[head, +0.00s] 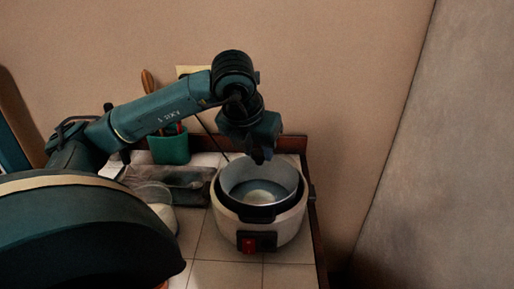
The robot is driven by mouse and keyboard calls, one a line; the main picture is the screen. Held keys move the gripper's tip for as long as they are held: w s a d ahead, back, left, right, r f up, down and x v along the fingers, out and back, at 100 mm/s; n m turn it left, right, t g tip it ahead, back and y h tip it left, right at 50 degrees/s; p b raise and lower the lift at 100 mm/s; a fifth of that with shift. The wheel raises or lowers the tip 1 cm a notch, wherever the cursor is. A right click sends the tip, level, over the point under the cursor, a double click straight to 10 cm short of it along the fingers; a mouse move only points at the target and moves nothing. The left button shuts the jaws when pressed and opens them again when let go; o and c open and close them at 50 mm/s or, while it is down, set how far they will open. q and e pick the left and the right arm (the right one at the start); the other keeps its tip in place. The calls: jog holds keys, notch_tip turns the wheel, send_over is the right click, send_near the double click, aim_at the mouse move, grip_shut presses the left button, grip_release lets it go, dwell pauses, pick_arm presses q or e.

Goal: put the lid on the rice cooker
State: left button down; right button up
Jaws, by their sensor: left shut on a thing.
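The white rice cooker (272,228) stands on the tiled counter with its red switch facing front and its top open. A silver inner pot (229,177) is in it, with something pale at the bottom. My left gripper (260,160) points down at the pot's far rim and is shut on that rim, as far as I can make out; its fingertips are small and dark. My right gripper is not in view.
A green holder (169,149) with utensils stands behind my left arm. The wooden counter edge (316,225) is close on the right. Tiles in front of the cooker are clear.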

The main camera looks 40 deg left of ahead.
pick_arm(q)
jog(key=c, duration=1)
grip_release()
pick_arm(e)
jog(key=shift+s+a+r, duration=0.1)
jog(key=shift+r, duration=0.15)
pick_arm(q)
jog(key=shift+r, duration=0.1)
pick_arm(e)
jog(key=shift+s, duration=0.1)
pick_arm(q)
jog(key=shift+r+p, duration=0.35)
jog(key=shift+p, duration=0.2)
jog(key=a+v, duration=0.1)
jog(key=v, duration=0.5)
notch_tip(320, 180, up, 6)
jog(key=p, duration=0.3)
send_over(252, 173)
jog(key=s, duration=0.3)
jog(key=shift+w+d+f, duration=0.1)
jog(key=shift+w+d, duration=0.15)
jog(key=shift+d, duration=0.15)
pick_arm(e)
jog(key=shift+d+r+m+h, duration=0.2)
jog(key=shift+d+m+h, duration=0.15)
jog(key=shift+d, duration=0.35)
